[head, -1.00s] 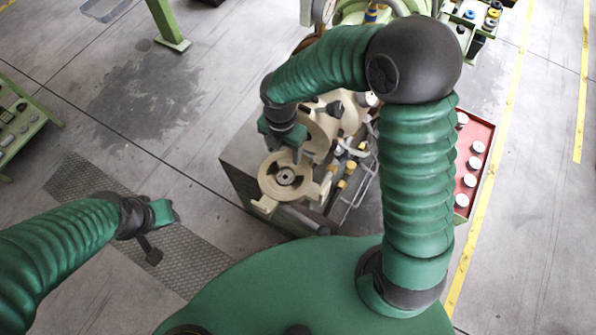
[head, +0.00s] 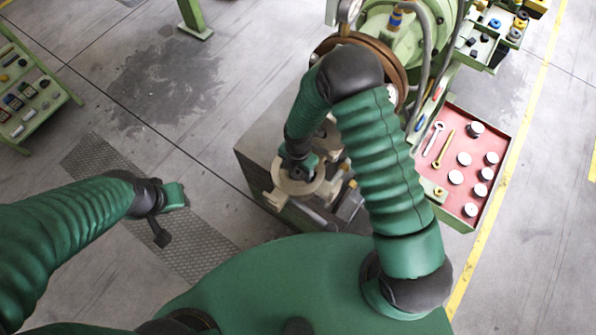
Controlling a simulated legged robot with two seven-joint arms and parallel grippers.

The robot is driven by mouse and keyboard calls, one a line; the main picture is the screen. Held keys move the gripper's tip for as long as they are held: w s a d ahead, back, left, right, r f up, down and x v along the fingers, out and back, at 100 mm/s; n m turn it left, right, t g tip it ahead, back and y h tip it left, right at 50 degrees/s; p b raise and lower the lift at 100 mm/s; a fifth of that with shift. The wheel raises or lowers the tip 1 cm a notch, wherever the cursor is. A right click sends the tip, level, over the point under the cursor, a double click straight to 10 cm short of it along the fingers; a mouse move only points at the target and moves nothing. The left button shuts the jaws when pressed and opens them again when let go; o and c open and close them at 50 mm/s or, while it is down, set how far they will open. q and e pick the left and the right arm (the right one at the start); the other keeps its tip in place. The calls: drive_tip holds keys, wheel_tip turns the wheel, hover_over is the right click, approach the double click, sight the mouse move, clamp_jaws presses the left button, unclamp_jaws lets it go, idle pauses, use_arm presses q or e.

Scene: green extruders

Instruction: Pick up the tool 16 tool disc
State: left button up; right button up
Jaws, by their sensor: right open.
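A beige disc-shaped part (head: 277,201) with projecting lugs, which looks like the tool disc, lies on a dark bench at the centre. No number on it can be read. My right gripper (head: 297,178) is over the disc, pointing down at its middle. It is open, and it hides the disc's centre. Whether its fingers touch the disc cannot be seen. My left gripper (head: 172,212) hangs over the floor at the left, away from the disc. Its finger gap is not clear.
A red tray (head: 466,180) with several white-topped round parts and wrenches stands to the right. A green machine (head: 420,25) with a gauge stands behind the bench. Other metal parts lie close to the disc. A green rack (head: 35,95) is at far left. Floor between is clear.

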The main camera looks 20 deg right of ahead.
clamp_jaws()
drive_tip(key=shift+r, duration=0.1)
drive_tip(key=shift+r, duration=0.1)
idle(0.3)
